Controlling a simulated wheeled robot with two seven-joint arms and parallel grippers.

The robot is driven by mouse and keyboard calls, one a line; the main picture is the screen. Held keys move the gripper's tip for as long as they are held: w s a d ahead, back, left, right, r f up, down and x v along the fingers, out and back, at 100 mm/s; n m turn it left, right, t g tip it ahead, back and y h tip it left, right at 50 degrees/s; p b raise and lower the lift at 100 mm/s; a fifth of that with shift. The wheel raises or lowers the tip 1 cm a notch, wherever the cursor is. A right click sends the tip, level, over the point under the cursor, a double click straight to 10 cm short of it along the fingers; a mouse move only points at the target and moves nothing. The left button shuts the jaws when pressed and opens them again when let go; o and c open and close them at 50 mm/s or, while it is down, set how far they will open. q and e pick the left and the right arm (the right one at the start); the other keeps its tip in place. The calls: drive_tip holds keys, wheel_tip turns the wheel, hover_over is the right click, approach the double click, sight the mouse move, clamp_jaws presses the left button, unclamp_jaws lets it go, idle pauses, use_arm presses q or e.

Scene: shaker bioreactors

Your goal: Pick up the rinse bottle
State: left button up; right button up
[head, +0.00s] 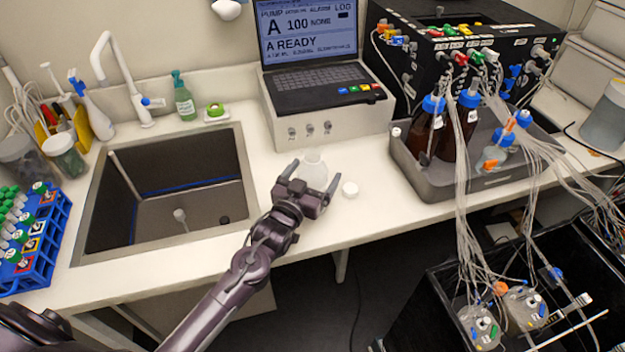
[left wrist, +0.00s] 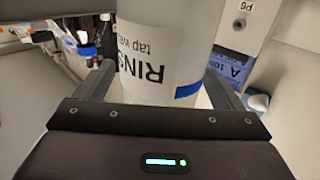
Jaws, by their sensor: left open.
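The rinse bottle (head: 314,166) is a pale, translucent bottle standing upright on the white counter in front of the laptop unit. In the left wrist view the bottle (left wrist: 160,50) fills the middle, with black lettering "RINS", "tap wa" and a blue stripe. My left gripper (head: 311,178) is open, with one finger on each side of the bottle; it also shows in the left wrist view (left wrist: 160,88). Whether the fingers touch it is hard to tell. The gripper hides the bottle's lower part in the head view. My right gripper is not in view.
A small white cap (head: 350,190) lies just right of the gripper. A sink (head: 170,205) lies to the left and a blue tube rack (head: 38,245) at far left. A grey tray (head: 440,183) with brown bottles stands to the right. The laptop unit (head: 330,120) stands behind.

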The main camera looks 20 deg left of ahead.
use_arm(q)
drive_tip(key=shift+w+d, duration=0.1)
drive_tip(key=shift+w, duration=0.75)
drive_tip(key=shift+c, duration=0.2)
drive_tip(key=c, duration=1)
drive_tip(key=shift+c, duration=0.5)
drive_tip(key=shift+r, duration=0.1)
